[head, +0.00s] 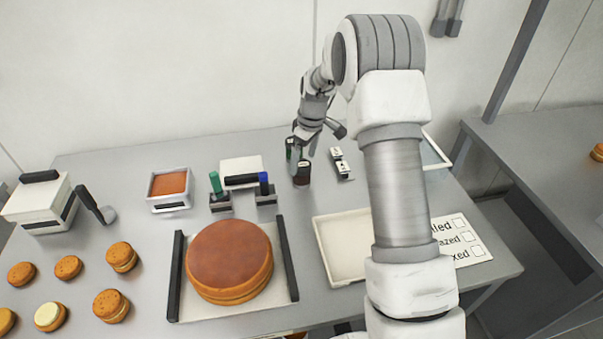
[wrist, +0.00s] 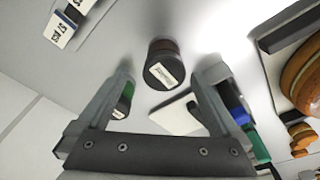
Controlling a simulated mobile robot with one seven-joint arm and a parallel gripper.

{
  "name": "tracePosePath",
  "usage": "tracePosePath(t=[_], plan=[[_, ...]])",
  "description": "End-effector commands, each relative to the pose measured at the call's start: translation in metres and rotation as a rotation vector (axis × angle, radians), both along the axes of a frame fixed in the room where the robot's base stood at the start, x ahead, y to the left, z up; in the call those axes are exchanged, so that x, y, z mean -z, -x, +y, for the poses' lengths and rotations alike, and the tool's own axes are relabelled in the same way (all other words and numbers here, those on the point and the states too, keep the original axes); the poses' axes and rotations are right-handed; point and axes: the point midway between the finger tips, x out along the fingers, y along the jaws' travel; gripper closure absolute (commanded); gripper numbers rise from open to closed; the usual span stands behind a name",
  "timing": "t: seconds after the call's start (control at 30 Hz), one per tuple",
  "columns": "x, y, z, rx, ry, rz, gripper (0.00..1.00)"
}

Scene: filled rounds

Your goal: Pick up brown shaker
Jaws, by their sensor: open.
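The brown shaker (head: 302,173) stands upright on the grey table, below my gripper (head: 305,150) in the head view. In the wrist view the brown shaker (wrist: 162,66) shows a dark lid with a white label and a reddish-brown side. It lies ahead, between the lines of the two fingers of my gripper (wrist: 167,73). The fingers are spread and hold nothing. I cannot tell exactly how far the tips are from it.
A green-topped shaker (wrist: 124,103) stands close by the left finger in the wrist view. Two small labelled blocks (head: 340,163) lie right of the brown shaker. Green and blue-handled tools in dark holders (head: 221,203) stand left. A large round cake (head: 230,255) and a cream tray (head: 338,250) are nearer.

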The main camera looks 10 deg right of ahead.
Motion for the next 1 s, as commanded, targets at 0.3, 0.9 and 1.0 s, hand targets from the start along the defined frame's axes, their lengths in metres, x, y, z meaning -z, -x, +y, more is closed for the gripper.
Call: tracePosePath(t=[0.3,0.9,1.0], plan=[[0.033,0.002,0.008,-0.001,0.0,0.006,0.0],[0.055,-0.002,0.009,0.001,0.0,0.0,0.27],[0.055,-0.002,0.009,0.001,0.0,0.0,0.45]])
